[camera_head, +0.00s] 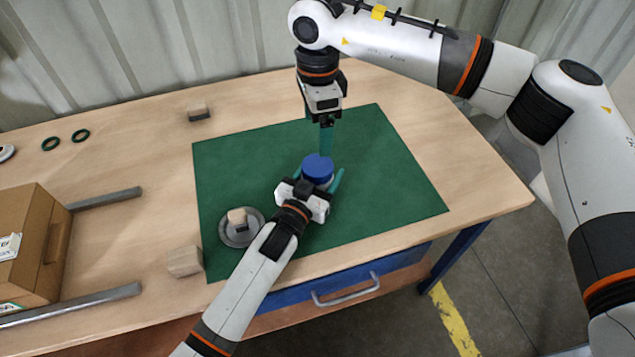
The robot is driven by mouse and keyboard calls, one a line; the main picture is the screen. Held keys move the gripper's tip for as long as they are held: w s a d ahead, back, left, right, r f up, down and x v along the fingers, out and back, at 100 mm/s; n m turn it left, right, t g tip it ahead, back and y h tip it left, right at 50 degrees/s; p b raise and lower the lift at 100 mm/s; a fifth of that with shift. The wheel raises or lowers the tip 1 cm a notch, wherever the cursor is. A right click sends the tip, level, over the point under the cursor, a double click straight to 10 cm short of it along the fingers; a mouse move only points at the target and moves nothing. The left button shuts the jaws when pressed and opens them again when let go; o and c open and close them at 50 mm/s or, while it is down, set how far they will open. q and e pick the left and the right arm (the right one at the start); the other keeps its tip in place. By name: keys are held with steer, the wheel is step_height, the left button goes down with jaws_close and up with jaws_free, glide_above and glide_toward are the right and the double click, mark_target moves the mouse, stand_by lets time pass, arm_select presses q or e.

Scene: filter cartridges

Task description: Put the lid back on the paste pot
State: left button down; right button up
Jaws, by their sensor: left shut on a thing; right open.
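The paste pot (317,184) stands on the green mat, mostly hidden below its round blue lid (318,167). The lid sits on top of the pot; I cannot tell whether it is fully seated. My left gripper (319,171) reaches in from the front, with a teal finger on each side of the pot, shut on it. My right gripper (326,152) points down just behind the lid. It is open and holds nothing; its fingers overlap in this view, and I cannot tell whether they touch the lid.
The green mat (400,175) is clear on the right. A grey dish (229,238) holding a wooden block (237,217) lies to the left. Another block (185,261) is near the front edge. A cardboard box (30,235), metal rails (105,199) and dark rings (80,135) are further left.

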arm_select(q)
steer(key=shift+f, duration=0.1)
arm_select(e)
steer(key=shift+r, duration=0.95)
arm_select(q)
steer(key=shift+c, duration=1.3)
jaws_free()
steer(key=b+v, duration=0.1)
steer(key=v, duration=1.1)
arm_select(e)
steer(key=shift+f, duration=0.45)
steer(key=shift+r, duration=0.1)
